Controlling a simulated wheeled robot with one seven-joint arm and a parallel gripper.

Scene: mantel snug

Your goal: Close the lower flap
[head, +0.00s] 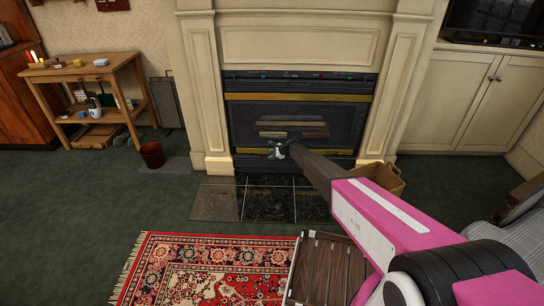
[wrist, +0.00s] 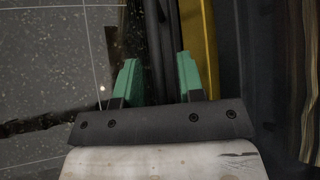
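The fireplace insert (head: 300,108) is black, with brass strips across its top and bottom, set in a cream surround. The dark lower flap (head: 258,163) lies under the lower brass strip, just above the hearth; how far it stands open is unclear. My gripper (head: 277,150) is low in front of the insert, and my arm hides part of the flap's right side. In the wrist view, my green fingertips (wrist: 158,72) are apart, with dark edges showing between and beyond them. The brass strip (wrist: 203,45) runs just right of them. Contact with the flap cannot be told.
Dark hearth tiles (head: 265,205) lie below the insert. A red patterned rug (head: 210,270) and a slatted wooden thing (head: 325,272) are nearer. A cardboard box (head: 382,178) stands right of the hearth, a red bucket (head: 152,155) left. Green carpet is clear at left.

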